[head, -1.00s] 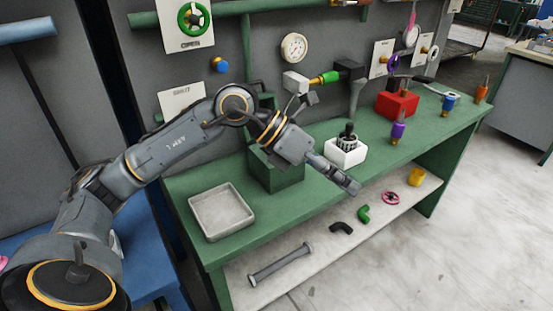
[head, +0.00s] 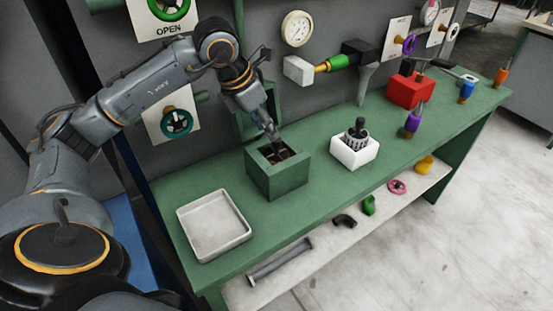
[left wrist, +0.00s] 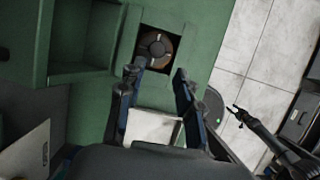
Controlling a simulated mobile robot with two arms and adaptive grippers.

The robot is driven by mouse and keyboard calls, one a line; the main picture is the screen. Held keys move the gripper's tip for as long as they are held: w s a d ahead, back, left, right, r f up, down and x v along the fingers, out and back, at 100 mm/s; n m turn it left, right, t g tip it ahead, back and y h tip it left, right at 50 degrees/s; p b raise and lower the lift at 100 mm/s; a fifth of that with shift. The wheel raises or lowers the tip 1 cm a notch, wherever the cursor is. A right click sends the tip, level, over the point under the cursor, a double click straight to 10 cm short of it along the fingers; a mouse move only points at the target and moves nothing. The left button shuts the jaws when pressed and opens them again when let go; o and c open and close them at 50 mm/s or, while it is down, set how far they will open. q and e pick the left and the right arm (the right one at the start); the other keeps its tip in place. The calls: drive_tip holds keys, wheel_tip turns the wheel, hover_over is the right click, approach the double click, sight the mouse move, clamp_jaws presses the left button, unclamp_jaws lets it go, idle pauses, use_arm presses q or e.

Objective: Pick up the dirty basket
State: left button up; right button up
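A brownish round basket (left wrist: 155,48) with a dark hub and spokes sits inside the square opening of the green box (head: 278,181). In the head view only a dark part of it shows in the opening. My left gripper (head: 272,134) is just above that opening, pointing down. In the left wrist view its two fingers (left wrist: 157,78) are apart with nothing between them, at the near edge of the opening. A second basket (head: 356,136), grey with a black knob, stands in a white holder (head: 354,154) to the right. My right gripper (left wrist: 236,112) shows small, fingers apart, empty.
An empty grey tray (head: 213,225) lies left of the green box on the green bench (head: 323,193). A red box (head: 410,91) and coloured tools stand farther right. A gauge (head: 297,28), pipes and valve wheels are on the wall behind. The lower shelf holds loose fittings.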

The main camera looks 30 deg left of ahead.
sight(277, 143)
use_arm(q)
drive_tip(key=x, duration=0.2)
drive_tip(key=shift+w+a+f, duration=0.1)
drive_tip(key=shift+w+f, duration=0.15)
drive_tip(key=shift+f, duration=0.1)
drive_tip(key=shift+p+x, duration=0.55)
drive_tip(key=shift+x, duration=0.35)
drive_tip(key=x, duration=0.3)
drive_tip(key=shift+w+f+p, duration=0.2)
drive_tip(key=shift+w+p, duration=0.15)
drive_tip(key=shift+p, duration=0.05)
drive_tip(key=shift+w+f, duration=0.1)
drive_tip(key=shift+f, duration=0.1)
drive_tip(key=shift+c, duration=1.4)
drive_tip(key=shift+r, duration=0.1)
clamp_jaws()
use_arm(e)
drive_tip(key=shift+w+a+r, duration=0.15)
drive_tip(key=shift+w+r, duration=0.15)
drive_tip(key=shift+r, duration=0.25)
drive_tip(key=shift+w+a+r, duration=0.15)
drive_tip(key=shift+w+r, duration=0.1)
drive_tip(key=shift+r, duration=0.25)
